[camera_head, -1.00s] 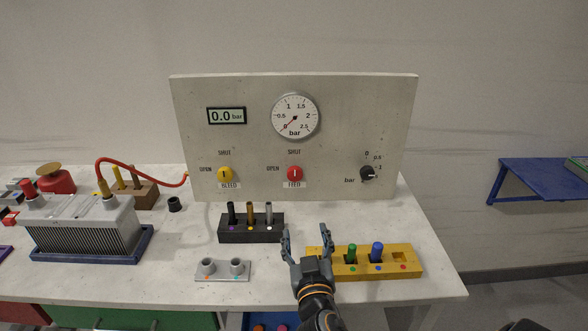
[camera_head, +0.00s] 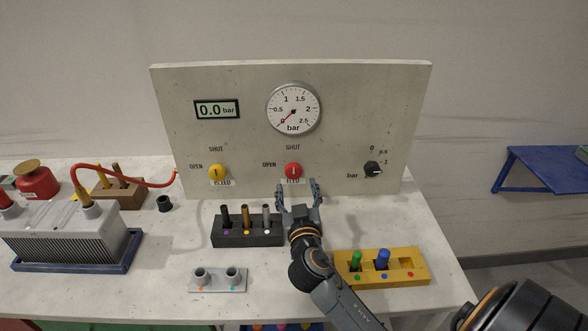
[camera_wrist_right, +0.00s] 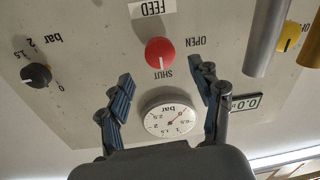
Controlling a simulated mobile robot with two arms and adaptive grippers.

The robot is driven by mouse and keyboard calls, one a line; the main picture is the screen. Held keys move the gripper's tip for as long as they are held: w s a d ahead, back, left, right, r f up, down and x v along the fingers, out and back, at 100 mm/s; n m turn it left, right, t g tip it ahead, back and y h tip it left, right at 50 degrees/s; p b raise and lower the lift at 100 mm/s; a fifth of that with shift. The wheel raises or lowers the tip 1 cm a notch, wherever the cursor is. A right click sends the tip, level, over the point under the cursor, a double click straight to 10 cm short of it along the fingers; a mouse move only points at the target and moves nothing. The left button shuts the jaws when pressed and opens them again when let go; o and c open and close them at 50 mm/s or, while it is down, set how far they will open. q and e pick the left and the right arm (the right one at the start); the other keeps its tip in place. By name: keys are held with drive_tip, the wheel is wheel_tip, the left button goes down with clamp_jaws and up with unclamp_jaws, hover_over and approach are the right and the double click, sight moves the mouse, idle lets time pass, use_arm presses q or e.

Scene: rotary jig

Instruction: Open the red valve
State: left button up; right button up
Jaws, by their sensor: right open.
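The red valve (camera_head: 293,170) is a round knob labelled FEED on the upright panel, below the gauge. Its white mark is vertical, toward SHUT. My right gripper (camera_head: 298,186) is open and empty just in front of and below the valve in the head view. In the right wrist view, the red valve (camera_wrist_right: 160,53) shows upside down, beyond and between the open fingers (camera_wrist_right: 164,90), and nothing touches it. The gauge (camera_head: 293,108) needle is near 0, and the display (camera_head: 217,109) reads 0.0 bar. My left gripper is not in view.
A yellow BLEED valve (camera_head: 217,171) is left of the red one, and a black knob (camera_head: 373,168) is at right. A dark block with several pegs (camera_head: 247,238) stands close to my right gripper. A yellow block (camera_head: 400,279) and a grey two-socket holder (camera_head: 218,284) are nearer the front.

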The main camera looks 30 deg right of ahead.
sight(294, 173)
drive_tip(key=p+x, duration=0.1)
drive_tip(key=x, duration=0.4)
drive_tip(key=shift+w+d+r, duration=0.1)
drive_tip(key=shift+w+d, duration=0.1)
drive_tip(key=shift+w, duration=0.15)
drive_tip(key=shift+w+d, duration=0.2)
drive_tip(key=shift+w, duration=0.2)
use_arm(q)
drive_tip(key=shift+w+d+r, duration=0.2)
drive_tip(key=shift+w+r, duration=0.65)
use_arm(e)
drive_tip(key=c, duration=1.1)
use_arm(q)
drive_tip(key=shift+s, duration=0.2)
use_arm(e)
drive_tip(key=shift+c, duration=0.2)
